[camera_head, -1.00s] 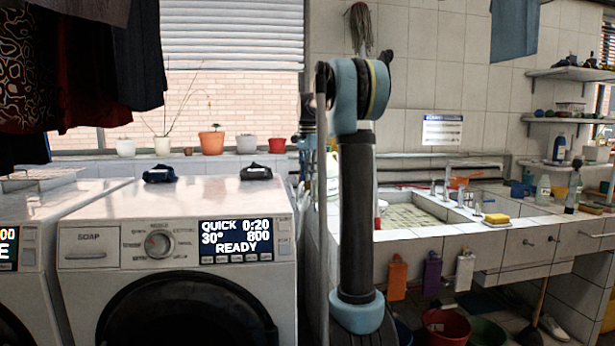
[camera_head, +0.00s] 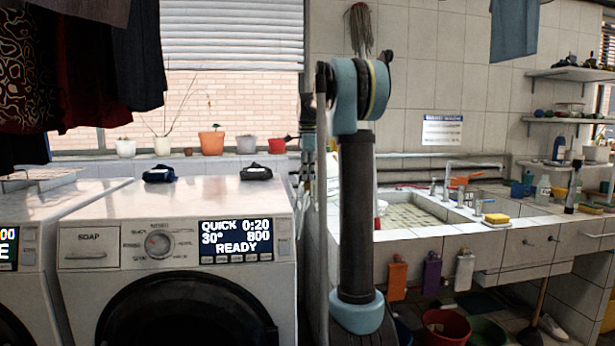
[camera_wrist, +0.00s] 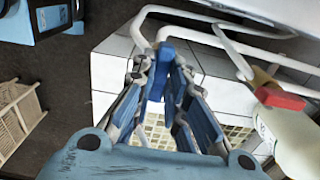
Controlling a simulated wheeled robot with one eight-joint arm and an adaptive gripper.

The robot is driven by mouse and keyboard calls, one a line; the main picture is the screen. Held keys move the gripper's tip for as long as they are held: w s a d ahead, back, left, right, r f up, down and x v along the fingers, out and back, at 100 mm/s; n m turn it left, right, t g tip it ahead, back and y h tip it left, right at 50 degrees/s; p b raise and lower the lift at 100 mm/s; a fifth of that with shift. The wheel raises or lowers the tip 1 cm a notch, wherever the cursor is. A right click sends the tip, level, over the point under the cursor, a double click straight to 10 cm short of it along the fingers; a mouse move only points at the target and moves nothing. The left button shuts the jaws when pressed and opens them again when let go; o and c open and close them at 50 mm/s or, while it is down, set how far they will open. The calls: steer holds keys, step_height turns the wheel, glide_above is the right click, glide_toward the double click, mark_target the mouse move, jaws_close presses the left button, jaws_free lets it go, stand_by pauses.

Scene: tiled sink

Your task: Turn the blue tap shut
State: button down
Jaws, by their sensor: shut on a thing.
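In the wrist view my gripper (camera_wrist: 162,62) is shut on the blue tap (camera_wrist: 158,80), a narrow blue handle standing between its two fingers beside a bent white pipe (camera_wrist: 145,30). Part of the tap is hidden by the fingers, so I cannot tell how far it is turned.
A pale bottle with a red cap (camera_wrist: 280,97) stands close on the right in the wrist view. White pipes cross above. The sink (camera_head: 412,214) and tiled counter lie right of my arm. Washing machines (camera_head: 180,250) stand on the left.

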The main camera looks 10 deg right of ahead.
steer(key=shift+w+a, duration=0.1)
steer(key=shift+w, duration=0.05)
steer(key=c, duration=1.6)
jaws_free()
step_height(320, 180, up, 12)
steer(key=s+f+n+t, duration=0.1)
steer(key=s+f+n, duration=0.4)
steer(key=s+f, duration=0.5)
steer(key=s+f+n, duration=0.4)
steer(key=s+f, duration=0.1)
steer(key=s, duration=0.9)
steer(key=s+f+n, duration=0.4)
steer(key=s+f, duration=0.6)
steer(key=f, duration=0.3)
steer(key=s+f+n+t, duration=0.1)
steer(key=s+f+n, duration=0.4)
steer(key=s+f, duration=0.4)
step_height(320, 180, down, 4)
steer(key=shift+s+f, duration=0.1)
steer(key=shift+s, duration=0.3)
